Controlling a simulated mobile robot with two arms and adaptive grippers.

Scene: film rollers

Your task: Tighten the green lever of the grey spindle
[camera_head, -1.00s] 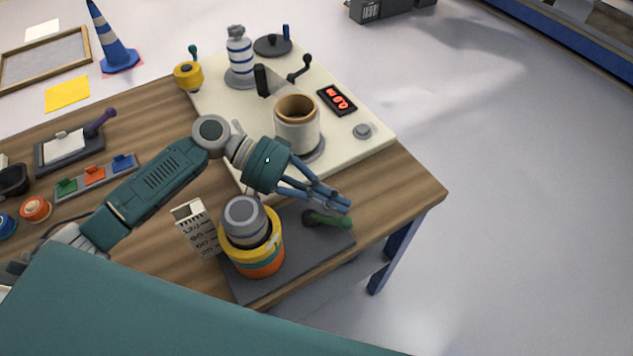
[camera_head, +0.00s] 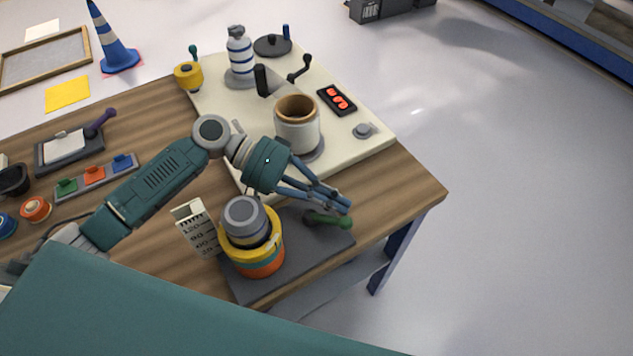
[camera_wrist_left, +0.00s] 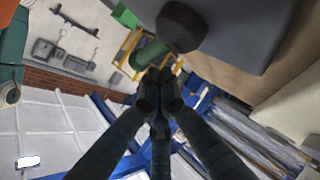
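The grey spindle stands at the table's front corner on a dark grey plate (camera_head: 300,260). Its grey cylinder (camera_head: 245,218) rises through stacked yellow and orange rings (camera_head: 258,262). The green lever (camera_head: 328,219) lies low on the plate, right of the rings, pointing right. My left gripper (camera_head: 344,203) is just above and behind the lever's outer end in the head view; contact cannot be told. In the left wrist view its fingertips (camera_wrist_left: 160,85) meet, with nothing visibly held. A dark round knob (camera_wrist_left: 181,26) and a green cylindrical part (camera_wrist_left: 149,53) show beyond them. My right gripper is out of view.
A cream board (camera_head: 365,145) behind carries a brown-rimmed cup (camera_head: 297,125), a red display (camera_head: 337,100) and other spindles. A white numbered card (camera_head: 197,228) stands left of the rings. A colour-tabbed tray (camera_head: 95,177) lies farther left. Open floor lies right of the table.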

